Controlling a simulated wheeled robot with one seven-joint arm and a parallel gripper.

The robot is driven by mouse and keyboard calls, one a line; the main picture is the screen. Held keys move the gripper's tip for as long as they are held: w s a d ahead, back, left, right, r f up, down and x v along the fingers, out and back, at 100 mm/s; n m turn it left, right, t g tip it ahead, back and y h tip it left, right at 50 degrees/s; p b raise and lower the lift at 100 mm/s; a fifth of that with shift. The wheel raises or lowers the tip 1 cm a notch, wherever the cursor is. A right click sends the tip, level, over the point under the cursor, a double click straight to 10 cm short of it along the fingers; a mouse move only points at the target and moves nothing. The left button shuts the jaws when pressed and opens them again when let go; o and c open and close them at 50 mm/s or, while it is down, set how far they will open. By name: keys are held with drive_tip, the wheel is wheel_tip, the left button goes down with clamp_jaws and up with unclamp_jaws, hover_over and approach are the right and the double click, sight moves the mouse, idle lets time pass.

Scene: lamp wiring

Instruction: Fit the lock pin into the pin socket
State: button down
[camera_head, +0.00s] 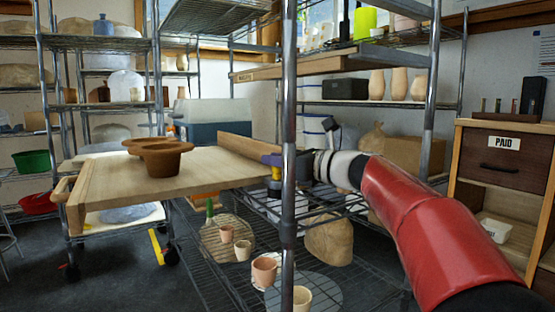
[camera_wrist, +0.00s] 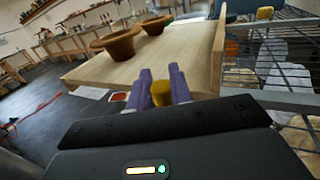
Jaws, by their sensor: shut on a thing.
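My gripper (camera_head: 272,162) has purple fingers and is at the right edge of the wooden board, beside the shelf post. In the wrist view my gripper (camera_wrist: 161,76) is shut on a yellow piece, which looks like the lock pin (camera_wrist: 160,94). The pin (camera_head: 276,173) shows as a small yellow bit below the fingers in the head view. Another small yellow piece (camera_wrist: 265,13) is beyond the board's raised edge in the wrist view; I cannot tell whether it is part of the socket. I cannot make out the pin socket clearly.
The wooden board (camera_head: 215,165) carries brown pots (camera_head: 165,160) and has a raised strip (camera_head: 248,149) along one side. A metal shelf post (camera_head: 289,110) stands close to my gripper. Cups (camera_head: 264,271) stand on the wire shelf below. A wooden cabinet (camera_head: 505,172) is at right.

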drive_tip(key=shift+f, duration=0.25)
drive_tip(key=c, duration=1.2)
unclamp_jaws()
